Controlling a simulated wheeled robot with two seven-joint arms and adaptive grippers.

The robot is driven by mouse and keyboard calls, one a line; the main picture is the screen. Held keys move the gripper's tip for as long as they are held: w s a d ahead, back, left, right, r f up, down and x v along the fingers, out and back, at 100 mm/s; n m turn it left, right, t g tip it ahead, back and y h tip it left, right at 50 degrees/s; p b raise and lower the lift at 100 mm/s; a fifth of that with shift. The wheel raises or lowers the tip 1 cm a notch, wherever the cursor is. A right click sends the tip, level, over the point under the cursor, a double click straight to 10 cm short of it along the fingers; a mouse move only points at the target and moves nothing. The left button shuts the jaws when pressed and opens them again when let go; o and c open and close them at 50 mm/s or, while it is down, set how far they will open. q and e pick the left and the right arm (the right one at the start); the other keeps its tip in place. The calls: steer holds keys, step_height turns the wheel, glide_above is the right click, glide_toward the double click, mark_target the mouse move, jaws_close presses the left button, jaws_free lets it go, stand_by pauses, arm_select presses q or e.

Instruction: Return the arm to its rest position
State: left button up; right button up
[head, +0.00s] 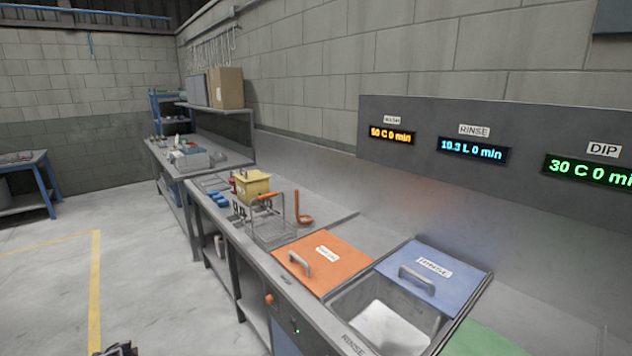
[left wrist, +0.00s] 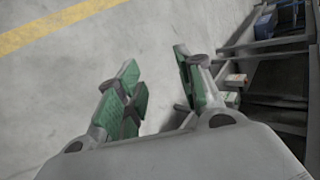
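My left gripper (left wrist: 155,80) is open and empty in the left wrist view, its green-padded fingers apart over the grey floor beside the bench frame. In the head view only a small dark part of my arm (head: 122,349) shows at the bottom edge. My right gripper is in neither view. The orange lid (head: 335,272) lies closed on the bench. The blue lid (head: 455,275) sits back from the open rinse tank (head: 345,312), where a pale flat surface shows inside.
A wire basket (head: 272,231), a yellow box (head: 251,184) and an orange-handled ladle (head: 304,219) stand on the bench. A green lid (head: 485,341) is at the lower right. A blue-legged table (head: 30,184) is at the far left. The floor (head: 140,270) left of the bench is clear.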

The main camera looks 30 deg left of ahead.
arm_select(q)
steer(key=s+a, duration=0.1)
steer(key=s, duration=0.5)
steer(key=s+d+f+n+h, duration=0.1)
steer(key=s+d+f+h, duration=0.15)
steer(key=d+f, duration=0.95)
steer(key=s+d+f+h, duration=0.1)
steer(key=s+d+f, duration=0.3)
steer(key=d+f, duration=0.7)
steer(key=s+d+f+n+h, duration=0.1)
steer(key=d+f, duration=0.3)
steer(key=d, duration=1.8)
steer(key=s+d+f+n+g+h, duration=0.1)
steer(key=d+f+h, duration=0.3)
steer(key=d, duration=1.7)
steer(key=shift+s+d+f, duration=0.4)
steer(key=shift+f, duration=0.05)
steer(key=shift+a, duration=0.1)
steer(key=shift+w, duration=0.1)
